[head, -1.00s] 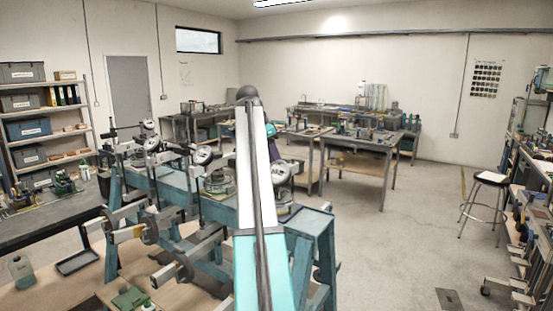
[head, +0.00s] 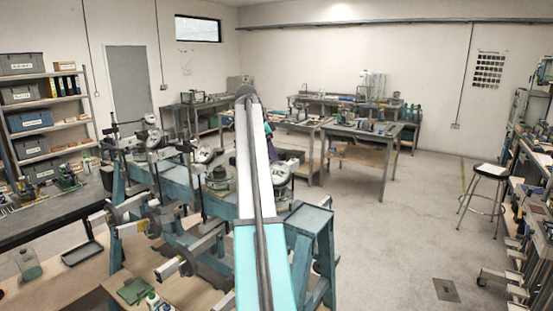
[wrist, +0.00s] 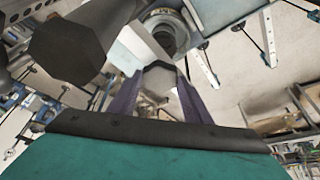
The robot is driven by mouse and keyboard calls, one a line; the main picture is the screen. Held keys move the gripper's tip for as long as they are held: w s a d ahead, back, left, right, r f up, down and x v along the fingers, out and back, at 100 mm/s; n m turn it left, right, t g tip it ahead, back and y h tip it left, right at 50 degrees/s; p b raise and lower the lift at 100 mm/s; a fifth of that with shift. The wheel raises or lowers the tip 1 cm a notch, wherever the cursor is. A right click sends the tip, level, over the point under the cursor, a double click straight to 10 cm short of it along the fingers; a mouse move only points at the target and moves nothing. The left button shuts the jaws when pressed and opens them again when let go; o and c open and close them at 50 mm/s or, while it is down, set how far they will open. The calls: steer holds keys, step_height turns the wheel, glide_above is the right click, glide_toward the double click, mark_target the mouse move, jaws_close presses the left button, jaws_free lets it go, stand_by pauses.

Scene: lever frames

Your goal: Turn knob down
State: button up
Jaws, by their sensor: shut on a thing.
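In the wrist view my gripper (wrist: 158,96) shows as two purple fingers, one on each side of a grey, blocky knob (wrist: 160,74). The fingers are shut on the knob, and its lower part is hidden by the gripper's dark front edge. In the head view my white and turquoise arm stands in the middle and covers most of the gripper. Only a little purple shows just right of the arm, close to a round grey device on the blue bench frame (head: 318,222). The knob cannot be made out there.
Several round gauges and metal arms crowd the blue frame left of my arm. A dark bench (head: 50,218) and a shelf with bins (head: 30,121) stand at the left. A stool (head: 490,171) stands at the right. The floor between is mostly clear.

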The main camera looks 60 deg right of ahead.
steer(key=shift+f, duration=0.15)
steer(key=o, duration=1.1)
steer(key=shift+c, duration=0.2)
steer(key=shift+r, duration=0.2)
